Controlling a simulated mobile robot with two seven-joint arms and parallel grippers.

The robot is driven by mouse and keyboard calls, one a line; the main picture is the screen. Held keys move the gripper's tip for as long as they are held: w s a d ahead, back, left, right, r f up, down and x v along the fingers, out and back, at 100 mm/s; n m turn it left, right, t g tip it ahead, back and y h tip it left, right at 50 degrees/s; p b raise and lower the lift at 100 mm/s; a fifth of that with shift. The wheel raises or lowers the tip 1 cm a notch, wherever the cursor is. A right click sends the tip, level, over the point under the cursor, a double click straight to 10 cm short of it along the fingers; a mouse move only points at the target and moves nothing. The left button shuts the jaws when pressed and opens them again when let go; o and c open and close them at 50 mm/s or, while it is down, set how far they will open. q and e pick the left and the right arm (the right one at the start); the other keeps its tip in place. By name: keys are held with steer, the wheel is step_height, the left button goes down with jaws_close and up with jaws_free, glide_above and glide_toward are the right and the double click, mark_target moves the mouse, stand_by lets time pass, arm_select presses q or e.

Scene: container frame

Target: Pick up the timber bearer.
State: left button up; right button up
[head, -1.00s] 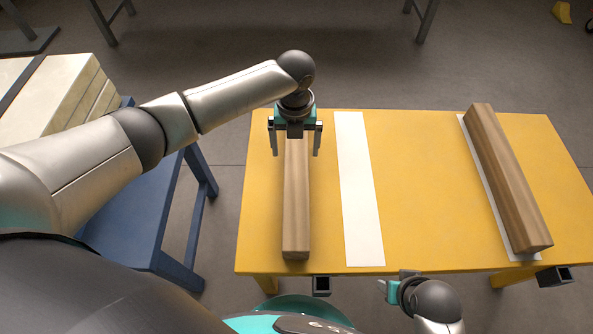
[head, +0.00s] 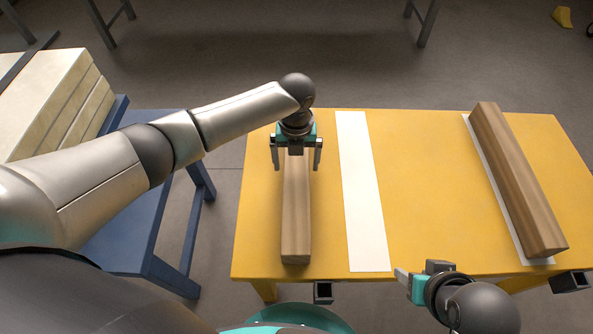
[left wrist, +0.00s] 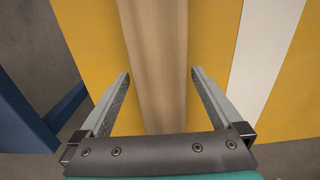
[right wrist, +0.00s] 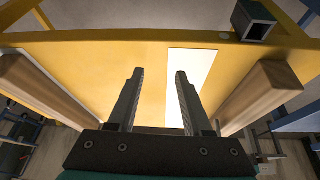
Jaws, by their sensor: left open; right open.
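A brown timber bearer (head: 296,215) lies lengthwise on the left side of the yellow table (head: 440,190). My left gripper (head: 296,168) is open over its far part, one finger to each side. In the left wrist view the bearer (left wrist: 158,60) runs between the open fingers (left wrist: 161,73), with space on both sides; contact is not visible. A second timber bearer (head: 518,180) lies on a white strip at the right. My right gripper (head: 402,280) is by the table's front edge; in the right wrist view its fingers (right wrist: 160,72) are apart and empty.
A bare white strip (head: 365,200) lies right of the left bearer. The table between it and the right bearer is clear. A blue stand (head: 150,220) with stacked pale slabs (head: 55,100) is at the left. Square tubes (head: 323,292) project below the table's front edge.

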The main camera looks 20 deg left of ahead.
arm_select(q)
steer(key=shift+f+b, duration=0.35)
steer(key=shift+f, duration=0.45)
steer(key=shift+f+b, duration=0.4)
steer(key=shift+f, duration=0.5)
arm_select(e)
steer(key=shift+w+a+r+n+t+y, duration=0.15)
steer(key=shift+w+a+t+y, duration=0.25)
steer(key=shift+w+a+t, duration=0.45)
steer(key=shift+w+a+n+t+y, duration=0.15)
steer(key=shift+w+a+t+y, duration=0.25)
steer(key=shift+w+a+t, duration=0.45)
arm_select(q)
steer(key=shift+c, duration=0.2)
arm_select(e)
steer(key=shift+s+a, duration=0.1)
arm_select(q)
jaws_close()
steer(key=shift+w+r, duration=0.1)
